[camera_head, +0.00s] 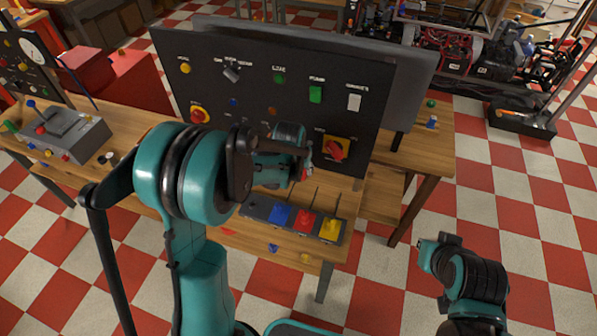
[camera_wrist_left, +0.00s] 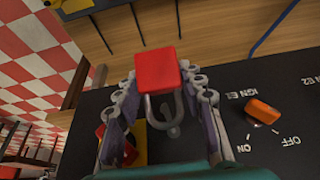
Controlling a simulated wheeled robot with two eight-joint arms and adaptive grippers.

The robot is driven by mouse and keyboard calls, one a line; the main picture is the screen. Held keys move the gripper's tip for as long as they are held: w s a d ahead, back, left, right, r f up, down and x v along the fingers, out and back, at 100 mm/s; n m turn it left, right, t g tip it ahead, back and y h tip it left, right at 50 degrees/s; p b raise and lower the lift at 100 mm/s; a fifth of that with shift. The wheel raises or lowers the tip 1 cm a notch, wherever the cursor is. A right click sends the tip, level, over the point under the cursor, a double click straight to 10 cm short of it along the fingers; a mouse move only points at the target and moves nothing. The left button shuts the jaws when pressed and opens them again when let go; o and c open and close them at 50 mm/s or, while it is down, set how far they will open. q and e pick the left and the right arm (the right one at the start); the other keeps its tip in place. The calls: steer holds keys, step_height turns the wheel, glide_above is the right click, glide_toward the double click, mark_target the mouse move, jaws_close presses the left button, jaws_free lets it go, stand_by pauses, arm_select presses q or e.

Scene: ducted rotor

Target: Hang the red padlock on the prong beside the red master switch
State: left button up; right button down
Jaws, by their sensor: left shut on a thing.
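My left gripper (camera_head: 298,160) is in front of the dark switch panel, just left of the master switch. In the left wrist view my left gripper (camera_wrist_left: 168,100) is shut on the red padlock (camera_wrist_left: 157,70). Its grey U-shaped shackle points toward the panel. A grey prong with a rounded end (camera_wrist_left: 172,131) shows by the shackle's curve; I cannot tell whether the shackle is around it. The red master switch (camera_head: 335,149) sits on a yellow plate; in the wrist view it (camera_wrist_left: 129,153) is partly behind a finger. My right arm is at the lower right, its fingers not visible.
A dark rack (camera_head: 255,210) with blue, red and yellow pieces and thin upright rods stands on the wooden table below the panel. An orange selector switch (camera_wrist_left: 262,110) is on the panel beside my gripper. A grey box (camera_head: 65,135) with buttons is at left.

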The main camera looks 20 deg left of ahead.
arm_select(q)
steer(key=shift+w+f+b, duration=0.35)
steer(key=shift+w, duration=0.35)
steer(key=shift+w+f+b, duration=0.3)
steer(key=shift+w, duration=0.4)
steer(key=o, duration=1.3)
